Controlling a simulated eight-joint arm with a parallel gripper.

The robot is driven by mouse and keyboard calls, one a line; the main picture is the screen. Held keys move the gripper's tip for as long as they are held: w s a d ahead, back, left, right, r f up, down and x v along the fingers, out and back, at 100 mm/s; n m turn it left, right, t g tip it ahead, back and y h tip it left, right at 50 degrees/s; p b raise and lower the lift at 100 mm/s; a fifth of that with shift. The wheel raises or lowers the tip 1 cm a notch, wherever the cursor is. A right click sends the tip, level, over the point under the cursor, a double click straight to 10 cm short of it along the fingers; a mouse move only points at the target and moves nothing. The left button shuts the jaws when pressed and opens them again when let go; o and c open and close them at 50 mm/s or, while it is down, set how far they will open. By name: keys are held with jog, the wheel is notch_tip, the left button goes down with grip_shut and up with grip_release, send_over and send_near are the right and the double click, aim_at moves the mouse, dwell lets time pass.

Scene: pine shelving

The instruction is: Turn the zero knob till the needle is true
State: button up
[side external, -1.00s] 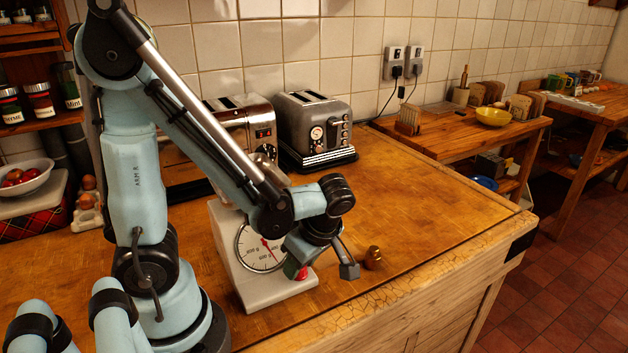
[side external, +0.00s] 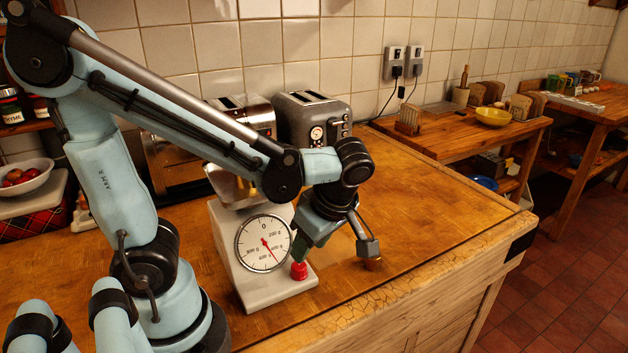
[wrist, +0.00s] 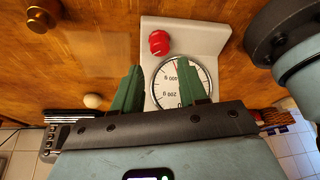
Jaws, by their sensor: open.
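The white kitchen scale (side external: 233,262) stands on the wooden counter. Its round dial (side external: 250,247) has 0 at the top, and the red needle (side external: 271,250) points to the lower right, well away from 0. The red zero knob (side external: 299,271) sits low at the scale's front right. My gripper (side external: 301,250) is just above the knob, its fingers pointing down. In the wrist view my gripper (wrist: 159,76) has its green fingers apart with nothing between them. The red knob (wrist: 159,43) lies beyond the fingertips, and one finger covers part of the dial (wrist: 160,90).
A brass weight (wrist: 42,16) stands on the counter to the right of the scale; in the side view my wrist partly hides it. A grey toaster (side external: 308,115) is behind.

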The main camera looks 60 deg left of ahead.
jog(key=shift+v, duration=2.7)
jog(key=w+m+t+h, duration=0.1)
jog(key=m+t, duration=0.2)
jog(key=m, duration=0.4)
jog(key=w+m+t+h, duration=0.1)
jog(key=m+t, duration=0.1)
jog(key=m, duration=0.5)
jog(key=w+m+t+h, duration=0.2)
jog(key=m+t, duration=0.1)
jog(key=m, duration=0.4)
jog(key=shift+a+f+m+t, duration=0.25)
jog(key=shift+a+m+t, duration=0.05)
jog(key=shift+a, duration=0.1)
